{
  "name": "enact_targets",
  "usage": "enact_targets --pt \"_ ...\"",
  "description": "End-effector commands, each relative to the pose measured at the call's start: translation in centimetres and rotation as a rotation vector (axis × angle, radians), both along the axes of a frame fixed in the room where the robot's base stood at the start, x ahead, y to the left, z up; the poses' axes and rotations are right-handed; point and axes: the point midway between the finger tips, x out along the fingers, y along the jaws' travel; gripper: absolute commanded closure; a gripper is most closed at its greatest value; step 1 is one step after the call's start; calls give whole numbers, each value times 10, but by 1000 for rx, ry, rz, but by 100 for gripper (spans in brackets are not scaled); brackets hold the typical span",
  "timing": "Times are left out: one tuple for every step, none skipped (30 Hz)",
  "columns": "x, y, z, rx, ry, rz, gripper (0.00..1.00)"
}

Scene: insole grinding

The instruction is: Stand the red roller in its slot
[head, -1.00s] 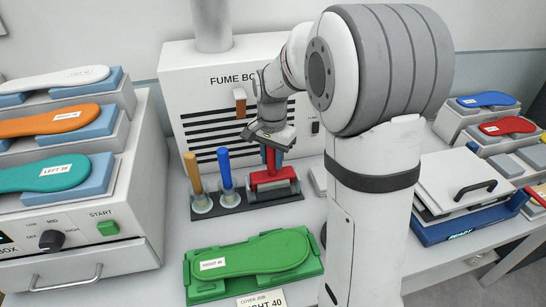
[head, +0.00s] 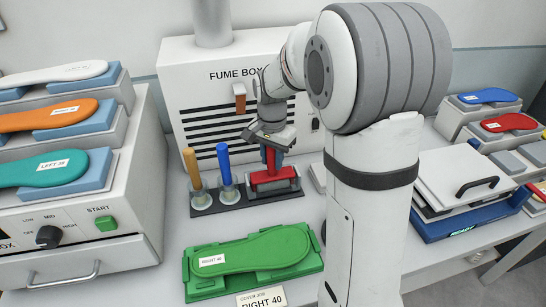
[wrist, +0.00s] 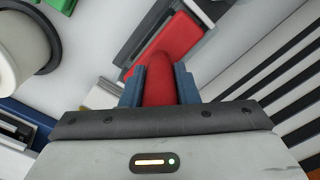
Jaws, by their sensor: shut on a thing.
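The red roller (head: 270,178) is at the right end of the dark rack (head: 232,207), in front of the fume box. Its red handle stands up and its wide red frame sits low at the grey holder there. I cannot tell whether it is fully seated. My gripper (head: 270,147) is above it, with blue fingers closed on the handle. In the wrist view the red roller (wrist: 160,80) shows between the two fingers of my gripper (wrist: 159,86), and its wider red part lies beyond them.
A yellow-handled tool (head: 193,170) and a blue-handled tool (head: 225,165) stand in the rack to the left. The fume box (head: 225,105) is close behind. A green insole holder (head: 252,263) lies in front. A white press (head: 458,180) is to the right.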

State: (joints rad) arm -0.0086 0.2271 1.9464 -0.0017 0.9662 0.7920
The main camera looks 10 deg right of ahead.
Motion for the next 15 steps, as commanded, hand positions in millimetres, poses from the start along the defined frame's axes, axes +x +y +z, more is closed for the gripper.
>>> enact_targets --pt "0 0 1 0 0 0 100" --pt "0 0 1 0 0 0 100" --pt "0 0 1 0 0 0 69" --pt "0 0 1 0 0 0 67" --pt "0 0 0 0 0 0 64" --pt "0 0 0 0 0 0 61" --pt "0 0 0 0 0 0 59" --pt "0 0 0 0 0 0 56" --pt "0 0 0 0 0 0 53" --pt "0 0 0 0 0 0 50" --pt "0 0 0 0 0 0 48" --pt "0 0 0 0 0 0 47" --pt "0 0 0 0 0 0 47" --pt "0 0 0 0 0 0 47" --pt "0 0 0 0 0 0 47"
